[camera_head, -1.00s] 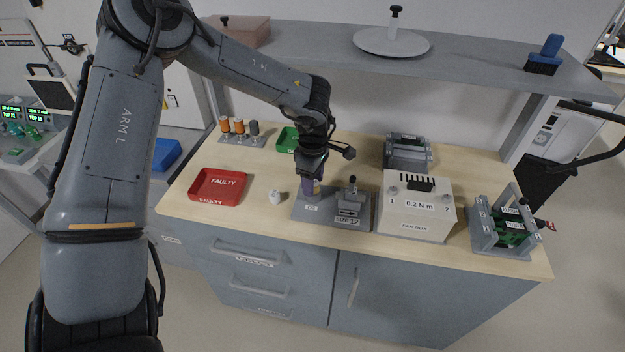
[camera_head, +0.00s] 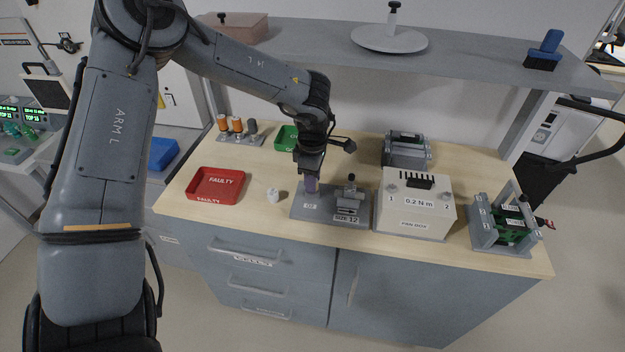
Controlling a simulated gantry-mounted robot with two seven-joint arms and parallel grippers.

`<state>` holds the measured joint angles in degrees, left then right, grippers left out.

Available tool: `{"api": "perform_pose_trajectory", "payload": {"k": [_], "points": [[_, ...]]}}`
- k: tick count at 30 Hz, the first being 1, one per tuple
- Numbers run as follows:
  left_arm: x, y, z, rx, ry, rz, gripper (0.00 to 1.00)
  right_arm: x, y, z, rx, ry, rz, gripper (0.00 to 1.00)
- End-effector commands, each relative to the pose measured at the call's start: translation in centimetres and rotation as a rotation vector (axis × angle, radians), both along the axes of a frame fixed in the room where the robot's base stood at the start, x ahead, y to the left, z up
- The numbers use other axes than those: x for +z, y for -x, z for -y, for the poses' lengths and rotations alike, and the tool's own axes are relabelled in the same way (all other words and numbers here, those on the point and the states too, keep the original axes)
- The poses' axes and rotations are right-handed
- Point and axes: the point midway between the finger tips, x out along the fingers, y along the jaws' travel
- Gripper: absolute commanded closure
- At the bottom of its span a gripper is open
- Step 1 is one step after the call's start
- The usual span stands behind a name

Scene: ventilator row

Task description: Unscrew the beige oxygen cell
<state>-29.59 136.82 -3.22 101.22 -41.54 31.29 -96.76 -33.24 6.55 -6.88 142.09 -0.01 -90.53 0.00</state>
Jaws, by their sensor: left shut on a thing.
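My left gripper (camera_head: 311,183) points down over the left part of a grey fixture plate (camera_head: 327,214), by its O2 label. It is shut on a small part there, which I take for the beige oxygen cell, though the wrist and fingers hide nearly all of it. My right gripper is not in view.
A SIZE 12 holder (camera_head: 349,200) stands close right of the gripper, then a 0.2 N m box (camera_head: 415,213). A small white part (camera_head: 273,195) and a red FAULTY tray (camera_head: 215,186) are left. A green tray (camera_head: 285,139) and several cylinders (camera_head: 237,126) are behind. A shelf (camera_head: 470,68) hangs above.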

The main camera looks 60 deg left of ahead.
Motion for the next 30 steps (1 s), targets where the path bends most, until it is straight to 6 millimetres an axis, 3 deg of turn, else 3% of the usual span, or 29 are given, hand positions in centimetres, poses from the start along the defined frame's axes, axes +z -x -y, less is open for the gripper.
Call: {"api": "perform_pose_trajectory", "payload": {"k": [9, 25, 30], "points": [[-0.1, 0.0, 0.0, 0.313, 0.001, 0.002, 0.95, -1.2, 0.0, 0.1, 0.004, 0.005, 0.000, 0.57], [0.0, 0.0, 0.0, 0.351, 0.001, -0.001, 0.95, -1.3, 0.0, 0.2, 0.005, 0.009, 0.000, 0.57], [-0.2, 0.0, 0.0, 0.483, 0.002, 0.001, 0.95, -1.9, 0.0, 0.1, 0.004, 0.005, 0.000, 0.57]]}}
